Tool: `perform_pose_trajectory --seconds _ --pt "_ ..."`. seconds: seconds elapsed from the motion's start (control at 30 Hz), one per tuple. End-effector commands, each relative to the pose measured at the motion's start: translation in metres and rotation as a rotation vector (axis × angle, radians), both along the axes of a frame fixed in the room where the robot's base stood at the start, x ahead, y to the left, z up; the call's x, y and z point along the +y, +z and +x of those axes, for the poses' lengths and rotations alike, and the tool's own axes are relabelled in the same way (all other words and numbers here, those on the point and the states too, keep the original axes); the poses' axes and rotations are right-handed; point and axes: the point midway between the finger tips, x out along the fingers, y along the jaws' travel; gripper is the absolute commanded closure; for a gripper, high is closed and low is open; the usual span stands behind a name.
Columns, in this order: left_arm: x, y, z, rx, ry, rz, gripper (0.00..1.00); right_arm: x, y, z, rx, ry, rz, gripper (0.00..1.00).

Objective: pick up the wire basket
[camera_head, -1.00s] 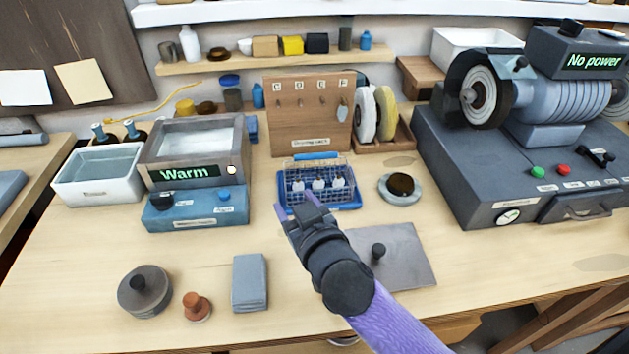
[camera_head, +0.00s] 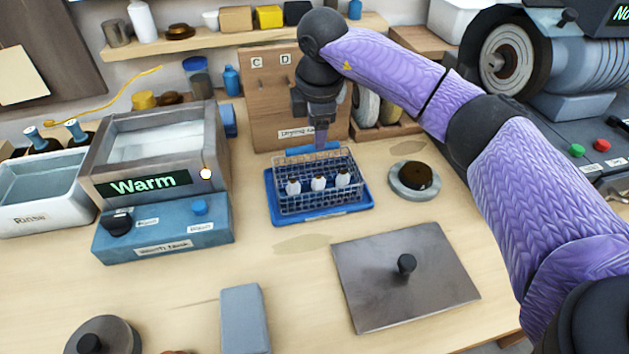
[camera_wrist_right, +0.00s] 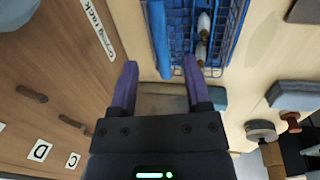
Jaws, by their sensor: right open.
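The wire basket (camera_head: 347,190) stands upright on a blue tray (camera_head: 357,209) in the middle of the table. It holds several white-and-dark small parts and has a blue handle bar (camera_head: 300,152) along its back top edge. My right gripper (camera_head: 320,146) points down at the handle from above. In the right wrist view my right gripper (camera_wrist_right: 160,75) is open and empty, and the near end of the handle (camera_wrist_right: 160,45) shows between the lines of its fingers. I cannot tell how far the tips are above it. My left gripper is not in view.
A drying rack board (camera_head: 262,105) stands close behind the basket. The warm tank (camera_head: 160,190) is to the left, a round dish with a dark pad (camera_head: 413,178) to the right, and a grey plate with a knob (camera_head: 380,290) in front. The wood between is clear.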

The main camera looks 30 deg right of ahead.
Motion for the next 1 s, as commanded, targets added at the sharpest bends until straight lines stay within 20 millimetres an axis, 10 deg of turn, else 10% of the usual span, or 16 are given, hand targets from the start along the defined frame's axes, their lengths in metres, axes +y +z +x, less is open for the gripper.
perform_pose_trajectory --seconds 0.27,1.0 --pt "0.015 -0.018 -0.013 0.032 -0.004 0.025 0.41 0.0 -0.054 0.009 0.002 0.003 0.002 0.38" --pt "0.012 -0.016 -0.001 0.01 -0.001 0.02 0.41 0.001 -0.059 0.009 -0.001 0.006 0.003 0.38"
